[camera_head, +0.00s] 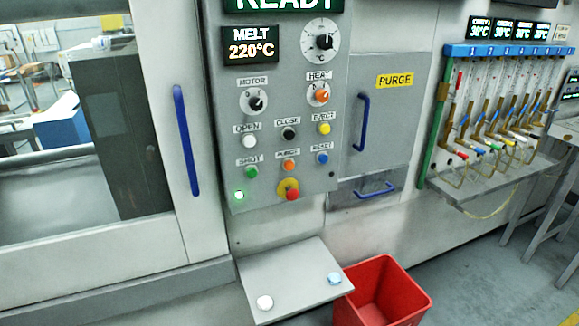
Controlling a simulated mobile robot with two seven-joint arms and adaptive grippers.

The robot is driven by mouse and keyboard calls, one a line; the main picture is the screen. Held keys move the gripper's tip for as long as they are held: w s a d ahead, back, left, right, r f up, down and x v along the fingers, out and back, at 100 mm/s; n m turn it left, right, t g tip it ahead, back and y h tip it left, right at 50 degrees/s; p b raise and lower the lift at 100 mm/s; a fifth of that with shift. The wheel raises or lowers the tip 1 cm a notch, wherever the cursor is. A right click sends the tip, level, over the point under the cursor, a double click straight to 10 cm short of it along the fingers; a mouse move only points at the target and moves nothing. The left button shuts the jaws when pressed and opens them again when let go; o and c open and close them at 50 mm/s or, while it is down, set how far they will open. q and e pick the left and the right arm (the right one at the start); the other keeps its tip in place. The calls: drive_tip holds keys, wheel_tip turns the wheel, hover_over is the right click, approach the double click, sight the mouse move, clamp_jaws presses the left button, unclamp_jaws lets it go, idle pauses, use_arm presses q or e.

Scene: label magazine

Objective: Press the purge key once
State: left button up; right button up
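The purge key is a small orange button (289,165) under a label reading PURGE, in the lower middle of the grey control panel (340,150). A green shot key (251,172) is to its left and a blue reset key (322,158) to its right. A red mushroom button (291,193) on a yellow base sits just below it. The display (290,5) above reads READY, and the melt display (250,50) reads 220°C. Neither of my grippers shows in the head view.
A grey shelf (290,285) with two round buttons juts out below the panel. A red bin (385,295) stands on the floor beside it. A blue handle (186,140) is on the door at left, another (360,120) on the purge cover. The space before the panel is clear.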

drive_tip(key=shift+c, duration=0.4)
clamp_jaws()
